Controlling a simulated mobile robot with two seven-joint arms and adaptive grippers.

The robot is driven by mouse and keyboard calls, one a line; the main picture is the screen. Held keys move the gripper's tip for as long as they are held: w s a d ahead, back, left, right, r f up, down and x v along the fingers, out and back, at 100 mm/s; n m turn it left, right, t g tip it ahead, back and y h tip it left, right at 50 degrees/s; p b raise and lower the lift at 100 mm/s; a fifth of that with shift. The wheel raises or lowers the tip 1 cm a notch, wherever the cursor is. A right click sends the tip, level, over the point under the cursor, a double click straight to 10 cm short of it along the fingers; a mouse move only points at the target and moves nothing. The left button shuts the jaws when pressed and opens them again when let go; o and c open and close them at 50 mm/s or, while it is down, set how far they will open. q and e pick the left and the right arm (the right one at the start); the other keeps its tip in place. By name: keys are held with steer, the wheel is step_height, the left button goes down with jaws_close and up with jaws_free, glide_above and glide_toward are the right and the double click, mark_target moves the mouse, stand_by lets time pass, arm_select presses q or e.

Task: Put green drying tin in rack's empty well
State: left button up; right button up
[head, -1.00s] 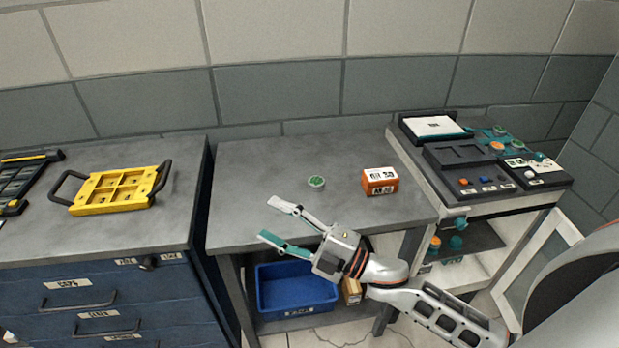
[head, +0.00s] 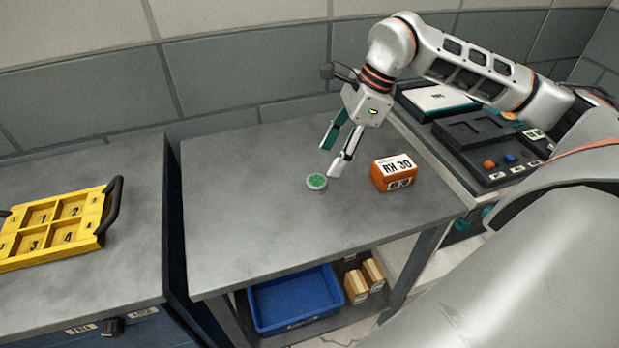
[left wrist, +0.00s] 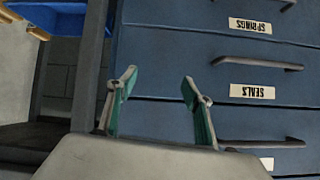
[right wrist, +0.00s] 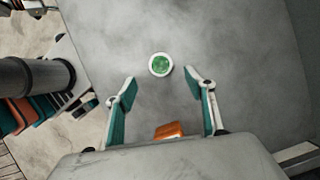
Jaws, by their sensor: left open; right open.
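The green drying tin (head: 316,182), a small round tin with a pale rim and green top, stands on the grey table. My right gripper (head: 334,160) is open above the table, just behind and to the right of the tin. In the right wrist view the tin (right wrist: 160,65) lies ahead of the open fingertips (right wrist: 160,82), not between them. The yellow rack (head: 58,228) with numbered wells and black handles sits on the left bench; its visible wells look empty, and its left part is cut off. My left gripper (left wrist: 158,85) is open and empty before blue drawers.
An orange box (head: 394,173) stands right of the tin, close to my right gripper; it also shows in the right wrist view (right wrist: 169,131). A gap separates the table (head: 240,230) from the left bench. A blue bin (head: 296,300) sits on the shelf below.

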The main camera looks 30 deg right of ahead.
mark_target(318, 180)
steer(key=shift+x, duration=1.15)
steer(key=x, duration=0.5)
steer(key=shift+f, duration=0.1)
steer(key=c, duration=1.2)
